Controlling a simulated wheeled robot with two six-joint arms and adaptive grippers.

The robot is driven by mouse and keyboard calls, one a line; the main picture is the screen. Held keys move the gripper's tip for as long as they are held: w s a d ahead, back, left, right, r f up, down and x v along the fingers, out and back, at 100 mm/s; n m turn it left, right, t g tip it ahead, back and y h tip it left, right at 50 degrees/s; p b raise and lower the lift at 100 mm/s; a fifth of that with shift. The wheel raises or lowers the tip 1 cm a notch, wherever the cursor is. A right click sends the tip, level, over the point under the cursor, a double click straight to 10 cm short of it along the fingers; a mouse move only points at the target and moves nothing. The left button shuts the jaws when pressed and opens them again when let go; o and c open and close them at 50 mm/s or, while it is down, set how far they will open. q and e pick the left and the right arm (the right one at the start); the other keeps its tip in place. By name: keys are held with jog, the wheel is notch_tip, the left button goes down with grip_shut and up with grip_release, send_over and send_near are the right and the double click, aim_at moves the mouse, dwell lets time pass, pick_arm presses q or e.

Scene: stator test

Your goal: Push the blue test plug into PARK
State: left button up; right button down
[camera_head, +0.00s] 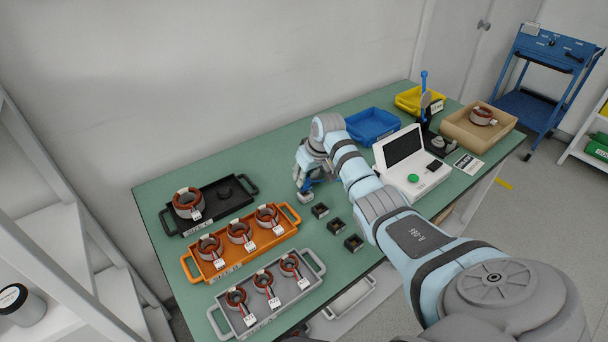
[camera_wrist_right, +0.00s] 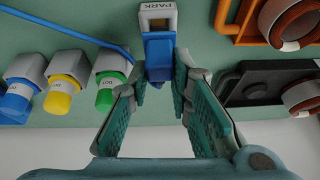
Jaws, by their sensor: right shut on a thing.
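In the right wrist view the blue test plug (camera_wrist_right: 159,58) is between the fingertips of my right gripper (camera_wrist_right: 163,82). The gripper is shut on it. The plug's front is at the grey-white PARK socket (camera_wrist_right: 158,14), lined up with it; I cannot tell how deep it sits. A blue cable (camera_wrist_right: 75,30) runs off to the left from near the plug. In the head view my right gripper (camera_head: 305,182) is low over the green table, and only a little blue shows there. My left gripper is not in view.
Sockets with green (camera_wrist_right: 108,92), yellow (camera_wrist_right: 62,97) and blue (camera_wrist_right: 17,100) plugs stand left of PARK. An orange tray (camera_head: 227,268), a black tray (camera_head: 219,205) and a grey tray (camera_head: 273,313) hold stators. A white tester (camera_head: 428,177) and blue bin (camera_head: 371,125) are to the right.

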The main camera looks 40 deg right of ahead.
jog(key=shift+p, duration=0.3)
jog(key=shift+f, duration=0.65)
dwell(0.5)
jog(key=shift+f+b, duration=0.3)
jog(key=shift+f, duration=0.05)
jog(key=shift+f, duration=0.1)
jog(key=c, duration=1.4)
grip_release()
jog(key=shift+o, duration=0.2)
jog(key=shift+s, duration=0.1)
